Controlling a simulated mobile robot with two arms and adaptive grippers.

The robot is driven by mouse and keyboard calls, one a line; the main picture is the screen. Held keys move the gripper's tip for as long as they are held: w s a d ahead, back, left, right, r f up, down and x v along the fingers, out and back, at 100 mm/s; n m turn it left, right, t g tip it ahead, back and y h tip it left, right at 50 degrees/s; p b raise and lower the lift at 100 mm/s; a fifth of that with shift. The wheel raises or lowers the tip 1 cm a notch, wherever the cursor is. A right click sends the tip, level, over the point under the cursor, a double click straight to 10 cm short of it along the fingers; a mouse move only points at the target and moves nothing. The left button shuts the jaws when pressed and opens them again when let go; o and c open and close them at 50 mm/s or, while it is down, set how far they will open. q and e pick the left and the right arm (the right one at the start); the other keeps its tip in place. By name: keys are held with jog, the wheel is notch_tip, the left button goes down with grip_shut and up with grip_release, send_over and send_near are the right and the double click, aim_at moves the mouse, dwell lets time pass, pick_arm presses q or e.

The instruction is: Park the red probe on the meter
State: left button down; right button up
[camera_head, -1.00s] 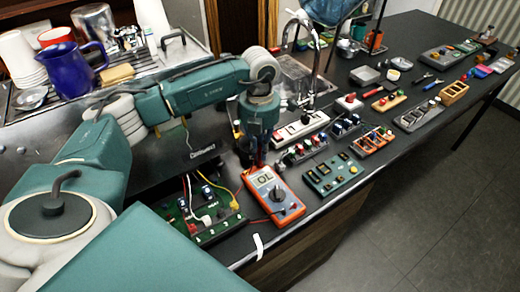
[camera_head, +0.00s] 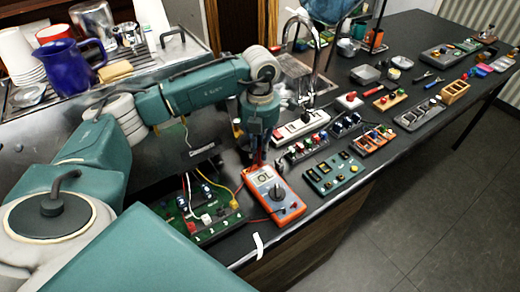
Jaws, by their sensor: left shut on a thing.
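The orange meter (camera_head: 273,195) lies on the dark bench, its pale screen reading what looks like "OL". My left gripper (camera_head: 257,160) points down just behind the meter's top edge. It is shut on a slim reddish piece, apparently the red probe (camera_head: 258,157), mostly hidden by the fingers. I cannot tell whether the probe touches the meter. A red lead (camera_head: 256,221) runs between the meter and the green circuit board (camera_head: 213,224) on its left.
A green module (camera_head: 333,174), terminal strips (camera_head: 305,148) and a white power strip (camera_head: 300,127) crowd the bench right of the meter. A sink tap (camera_head: 307,50) stands behind. A blue jug (camera_head: 70,68) is at the far left. A white tag (camera_head: 258,246) hangs at the front edge.

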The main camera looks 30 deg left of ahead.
pick_arm(q)
jog(key=c, duration=1.7)
grip_release()
notch_tip(320, 180, up, 12)
jog(key=shift+r, duration=0.1)
